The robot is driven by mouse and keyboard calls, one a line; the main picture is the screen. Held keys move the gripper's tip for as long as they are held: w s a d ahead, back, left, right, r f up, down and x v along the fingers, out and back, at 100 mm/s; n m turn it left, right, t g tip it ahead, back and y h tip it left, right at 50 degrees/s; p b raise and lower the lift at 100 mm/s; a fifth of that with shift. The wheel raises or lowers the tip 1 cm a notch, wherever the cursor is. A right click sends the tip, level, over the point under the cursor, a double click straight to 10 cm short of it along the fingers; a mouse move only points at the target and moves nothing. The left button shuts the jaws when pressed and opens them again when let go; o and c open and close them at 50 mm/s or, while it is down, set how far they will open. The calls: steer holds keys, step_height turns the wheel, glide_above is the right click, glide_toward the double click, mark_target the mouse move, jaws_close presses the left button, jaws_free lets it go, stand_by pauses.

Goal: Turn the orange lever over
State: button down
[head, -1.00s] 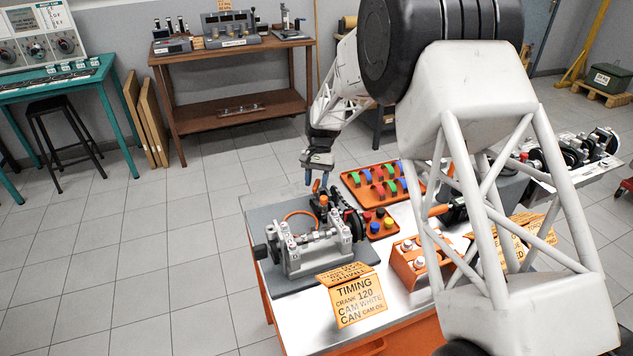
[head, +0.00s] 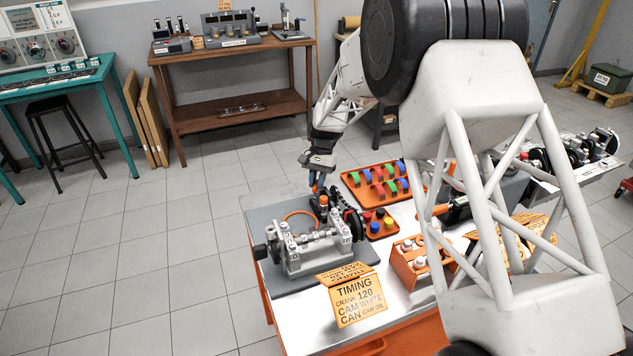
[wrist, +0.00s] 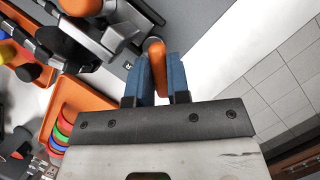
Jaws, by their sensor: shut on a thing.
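The orange lever (wrist: 156,62) shows in the wrist view between the two blue fingers of my gripper (wrist: 155,82). The fingers are shut on it, one on each side. In the head view my gripper (head: 316,182) is pointed down at the back end of the grey engine block (head: 312,252), which stands on a grey mat (head: 227,240). In that view the lever is small and partly hidden by the gripper and engine parts, so its exact tilt is hard to tell.
An orange tray of coloured half-rings (head: 360,195) and a small tray of coloured caps (head: 376,236) stand right of the engine. An orange piston holder (head: 410,272) and a yellow timing card (head: 357,303) are nearer the front.

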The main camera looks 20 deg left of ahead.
steer(key=shift+d+m+y, duration=0.15)
steer(key=shift+m+y, duration=0.25)
steer(key=shift+m, duration=0.6)
steer(key=c, duration=1.1)
jaws_free()
steer(key=shift+r, duration=0.1)
steer(key=shift+v, duration=3.95)
